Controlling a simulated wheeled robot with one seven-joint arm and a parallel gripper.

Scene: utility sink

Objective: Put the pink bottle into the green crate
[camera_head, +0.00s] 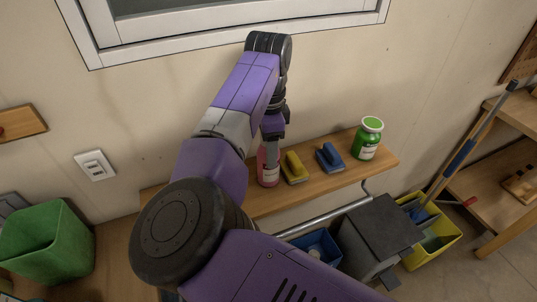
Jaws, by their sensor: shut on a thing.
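The pink bottle (268,173) stands upright on the wooden wall shelf, with a pale label on its front. My gripper (271,143) comes down over it from above and is shut on its upper part, which the fingers and arm partly hide. The green crate (47,243) is at the far left, on a lower wooden surface, with its open top facing up. My arm fills the middle of the view between the bottle and the crate.
On the shelf (330,181), a yellow brush (294,168) stands close to the right of the bottle, then a blue brush (330,158) and a green jar (368,139). A grey bin, a blue container (318,246) and a yellow bucket (436,240) are below. A window is above.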

